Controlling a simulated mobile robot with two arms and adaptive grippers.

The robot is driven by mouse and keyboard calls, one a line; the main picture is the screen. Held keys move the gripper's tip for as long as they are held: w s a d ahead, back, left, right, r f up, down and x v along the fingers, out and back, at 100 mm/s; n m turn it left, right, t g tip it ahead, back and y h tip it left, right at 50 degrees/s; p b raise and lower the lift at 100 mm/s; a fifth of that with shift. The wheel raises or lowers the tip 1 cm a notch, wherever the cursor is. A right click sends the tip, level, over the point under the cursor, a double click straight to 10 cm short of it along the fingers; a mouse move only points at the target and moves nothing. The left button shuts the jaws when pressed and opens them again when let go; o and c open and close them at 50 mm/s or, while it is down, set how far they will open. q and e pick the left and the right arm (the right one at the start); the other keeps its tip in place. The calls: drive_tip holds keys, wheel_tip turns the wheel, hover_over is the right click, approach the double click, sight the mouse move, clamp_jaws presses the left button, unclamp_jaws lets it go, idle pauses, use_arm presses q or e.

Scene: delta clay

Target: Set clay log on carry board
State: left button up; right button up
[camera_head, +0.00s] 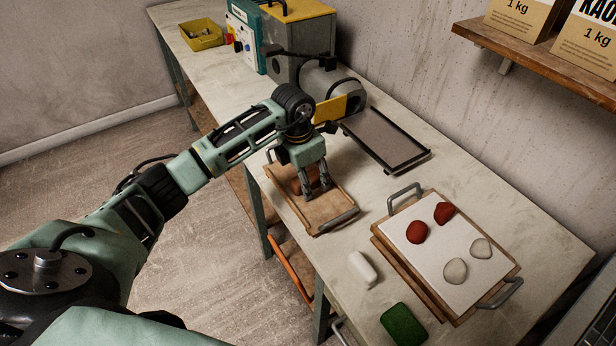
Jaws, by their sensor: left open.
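My left gripper (317,190) points down over a small wooden board with metal handles (328,218), near the table's front edge. Its fingers are open. A reddish-brown piece of clay (297,186), perhaps the clay log, lies on this board just left of the fingers, partly hidden by them. I cannot tell whether the fingers touch it. A larger wooden board with metal handles and a white sheet (437,270) lies to the right. It holds two red lumps (417,232) and two pale lumps (455,270). Which board is the carry board is unclear. My right gripper is out of view.
A dark tray (385,138) lies beside a grey machine (302,50) behind the gripper. A white block (362,270) and a green sponge-like block (403,325) lie near the front edge. A yellow bin (202,36) stands at the far end.

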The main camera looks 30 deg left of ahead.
use_arm(q)
drive_tip(key=shift+r, duration=0.1)
drive_tip(key=shift+r, duration=0.3)
wheel_tip(320, 180, up, 11)
drive_tip(key=s+b, duration=0.1)
drive_tip(key=shift+s+a+r, duration=0.2)
drive_tip(key=shift+s+a, duration=0.05)
drive_tip(key=shift+a, duration=0.2)
